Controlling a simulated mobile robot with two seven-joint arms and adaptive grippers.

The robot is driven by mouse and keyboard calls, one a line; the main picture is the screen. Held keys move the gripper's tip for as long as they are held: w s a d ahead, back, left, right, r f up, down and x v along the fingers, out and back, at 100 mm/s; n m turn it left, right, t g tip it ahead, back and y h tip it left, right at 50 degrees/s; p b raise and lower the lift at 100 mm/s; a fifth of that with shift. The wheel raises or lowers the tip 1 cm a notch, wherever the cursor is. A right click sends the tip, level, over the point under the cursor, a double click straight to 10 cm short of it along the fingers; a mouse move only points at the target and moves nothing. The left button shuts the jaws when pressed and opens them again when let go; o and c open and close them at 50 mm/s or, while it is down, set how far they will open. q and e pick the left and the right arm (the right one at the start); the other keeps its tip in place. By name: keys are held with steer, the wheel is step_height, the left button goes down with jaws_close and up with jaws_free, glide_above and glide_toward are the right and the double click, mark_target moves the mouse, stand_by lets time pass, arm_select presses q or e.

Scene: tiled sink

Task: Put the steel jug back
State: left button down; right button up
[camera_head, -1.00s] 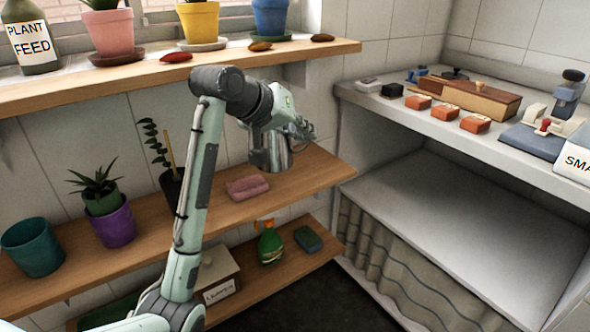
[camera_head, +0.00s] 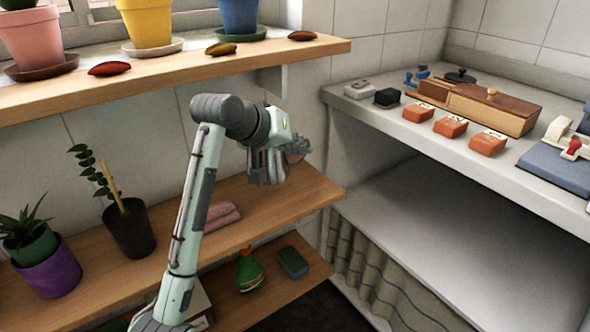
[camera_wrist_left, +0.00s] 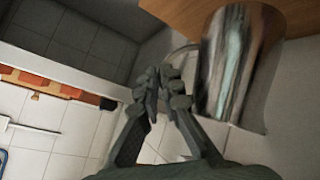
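The steel jug (camera_wrist_left: 240,65) is a shiny cylinder with a thin wire-like handle. It fills the upper right of the left wrist view. My left gripper (camera_wrist_left: 167,78) has its fingertips together at that handle, beside the jug's body. The gripper covers part of the jug there. My right gripper is in neither view.
A pink folded cloth (camera_head: 222,215) lies on the middle shelf left of the jug. A dark pot with a leafy plant (camera_head: 130,232) stands further left. The upper shelf (camera_head: 180,65) carries flowerpots. A grey counter (camera_head: 450,150) with orange blocks is at right.

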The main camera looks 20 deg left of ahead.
arm_select(q)
steer(key=shift+f, duration=2.5)
steer(key=c, duration=2.2)
jaws_free()
steer(key=shift+f, duration=0.15)
steer(key=o, duration=0.5)
steer(key=v, duration=1.2)
